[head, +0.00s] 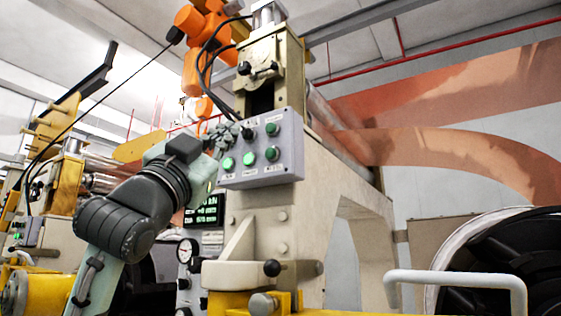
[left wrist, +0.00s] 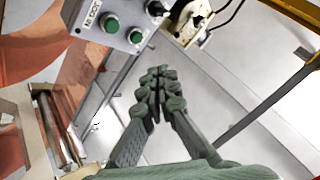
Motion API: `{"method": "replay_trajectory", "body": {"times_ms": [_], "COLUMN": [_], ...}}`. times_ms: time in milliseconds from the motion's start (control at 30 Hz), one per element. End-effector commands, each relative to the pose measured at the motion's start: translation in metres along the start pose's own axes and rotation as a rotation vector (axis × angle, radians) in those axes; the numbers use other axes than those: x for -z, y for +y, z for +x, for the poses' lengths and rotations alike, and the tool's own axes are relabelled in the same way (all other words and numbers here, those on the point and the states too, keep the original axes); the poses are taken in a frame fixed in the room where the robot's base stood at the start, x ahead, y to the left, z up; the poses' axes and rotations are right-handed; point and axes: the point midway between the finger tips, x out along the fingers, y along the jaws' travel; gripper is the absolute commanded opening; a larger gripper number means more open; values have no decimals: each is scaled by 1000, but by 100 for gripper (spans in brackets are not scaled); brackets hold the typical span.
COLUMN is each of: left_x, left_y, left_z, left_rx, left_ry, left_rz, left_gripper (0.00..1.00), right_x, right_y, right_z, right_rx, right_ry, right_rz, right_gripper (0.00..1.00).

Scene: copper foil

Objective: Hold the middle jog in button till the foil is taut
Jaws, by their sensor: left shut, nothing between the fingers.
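A grey control box (head: 290,165) on the machine's pale column carries several green buttons and a dark knob. The lower row has a middle green button (head: 249,158); its label is too small to read in the head view. In the left wrist view, part of the box (left wrist: 88,24) shows at the top, with two green buttons. My left gripper (head: 232,130) is shut and empty at the box's upper left; its closed fingertips (left wrist: 158,73) look clear of the buttons in the wrist view. The copper foil (head: 455,150) sags in a curve at the right. My right gripper is out of view.
A lit display (head: 207,211) and a round gauge (head: 186,250) sit below the box. A ball-ended lever (head: 272,268) juts from the column. An orange robot arm (head: 195,70) with cables stands behind. A white rail (head: 455,278) is at front right.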

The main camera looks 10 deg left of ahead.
Motion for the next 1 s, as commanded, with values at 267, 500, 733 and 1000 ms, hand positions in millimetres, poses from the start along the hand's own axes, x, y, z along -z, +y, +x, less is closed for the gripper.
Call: {"method": "replay_trajectory", "body": {"times_ms": [267, 500, 733, 1000], "left_x": [0, -2, -15, -33], "left_y": [0, 2, 15, 32], "left_z": [0, 3, 20, 47], "left_rx": [0, 0, -2, 0], "left_ry": [1, 0, -2, -1], "left_rz": [0, -1, -2, 0], "left_gripper": [0, 0, 0, 0], "right_x": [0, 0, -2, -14], "right_y": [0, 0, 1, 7], "right_z": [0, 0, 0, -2], "right_rx": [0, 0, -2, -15], "right_ry": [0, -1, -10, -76], "right_rz": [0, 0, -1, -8], "right_gripper": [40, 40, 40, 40]}}
